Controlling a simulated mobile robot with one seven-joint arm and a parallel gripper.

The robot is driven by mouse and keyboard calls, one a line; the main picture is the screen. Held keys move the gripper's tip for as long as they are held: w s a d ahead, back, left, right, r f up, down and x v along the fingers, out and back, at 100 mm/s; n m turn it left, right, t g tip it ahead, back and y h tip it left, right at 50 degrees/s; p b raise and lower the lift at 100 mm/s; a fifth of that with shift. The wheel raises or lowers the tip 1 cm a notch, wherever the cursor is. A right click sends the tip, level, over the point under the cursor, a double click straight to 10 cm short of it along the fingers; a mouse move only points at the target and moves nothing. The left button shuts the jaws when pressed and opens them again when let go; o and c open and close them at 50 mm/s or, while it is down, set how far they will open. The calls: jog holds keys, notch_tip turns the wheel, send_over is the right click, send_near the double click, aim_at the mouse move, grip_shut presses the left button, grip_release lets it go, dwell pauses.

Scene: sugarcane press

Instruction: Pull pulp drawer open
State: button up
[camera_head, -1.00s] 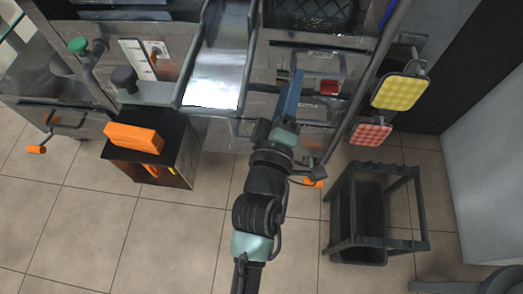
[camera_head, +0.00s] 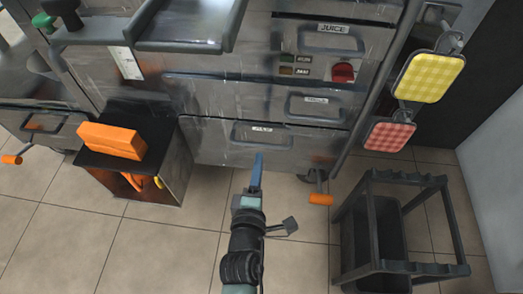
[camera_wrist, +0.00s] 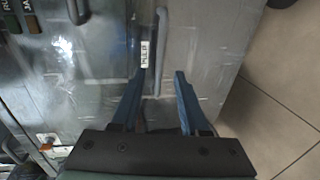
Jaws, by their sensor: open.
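The pulp drawer (camera_head: 208,147) is the low, wide metal drawer of the press, with a PULP label and a bar handle (camera_head: 262,141). It looks shut. In the wrist view, the handle (camera_wrist: 162,40) runs up the picture beside the label (camera_wrist: 145,54). My gripper (camera_head: 259,158) is in front of the handle, below it in the head view. In the wrist view, my gripper (camera_wrist: 160,75) has its two blue fingers apart, with one end of the handle between them in the picture. I cannot tell whether the fingers reach around it. Nothing is held.
Another handled drawer (camera_head: 316,107) and the JUICE drawer (camera_head: 335,39) are above. A black-topped cabinet (camera_head: 170,150) with an orange block (camera_head: 112,140) stands left. A dark bin frame (camera_head: 400,262) stands right, near an orange-ended pedal (camera_head: 320,199).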

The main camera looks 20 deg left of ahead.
jog(key=b+x, duration=0.1)
jog(key=x, duration=0.6)
jog(key=shift+b, duration=0.35)
jog(key=shift+s, duration=0.1)
jog(key=shift+c, duration=0.2)
grip_shut()
dwell(0.8)
